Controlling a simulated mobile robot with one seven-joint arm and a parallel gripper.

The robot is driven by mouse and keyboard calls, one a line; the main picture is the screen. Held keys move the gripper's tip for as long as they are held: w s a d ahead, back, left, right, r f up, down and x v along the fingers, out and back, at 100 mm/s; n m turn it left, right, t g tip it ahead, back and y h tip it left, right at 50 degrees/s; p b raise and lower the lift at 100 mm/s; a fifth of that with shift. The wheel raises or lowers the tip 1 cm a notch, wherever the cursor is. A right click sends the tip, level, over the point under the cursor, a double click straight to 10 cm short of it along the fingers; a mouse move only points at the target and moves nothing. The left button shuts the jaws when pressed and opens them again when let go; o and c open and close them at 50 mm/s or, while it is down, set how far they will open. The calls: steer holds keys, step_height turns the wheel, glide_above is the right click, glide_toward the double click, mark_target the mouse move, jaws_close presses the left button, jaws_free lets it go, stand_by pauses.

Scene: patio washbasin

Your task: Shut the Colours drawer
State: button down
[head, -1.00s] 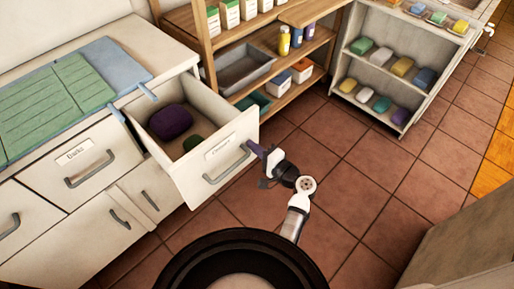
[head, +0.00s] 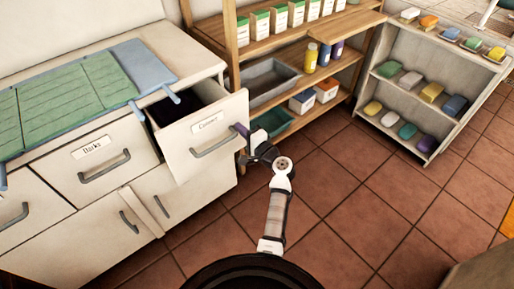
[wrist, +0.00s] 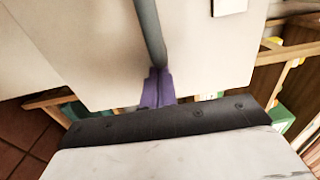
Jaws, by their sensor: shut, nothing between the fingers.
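The Colours drawer (head: 190,163), cream with a grey bar handle (head: 214,141), stands partly open at the right end of the cabinet in the head view. Its inside is dark, with the contents mostly hidden. My gripper (head: 242,131) is shut and empty, its purple fingers at the right side of the drawer front, near the handle's right end. In the wrist view the purple fingertips (wrist: 156,80) lie against or very close to the pale drawer front (wrist: 95,50), by the end of the grey handle (wrist: 148,30). Exact contact is hard to tell.
The Darks drawer (head: 85,165) beside it is shut. A wooden shelf (head: 300,35) stands behind my gripper.

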steer(key=b+x, duration=0.5)
steer(key=x, duration=0.8)
steer(key=shift+w+a+r, duration=0.2)
steer(key=shift+w+r, duration=0.05)
steer(key=shift+r, duration=0.05)
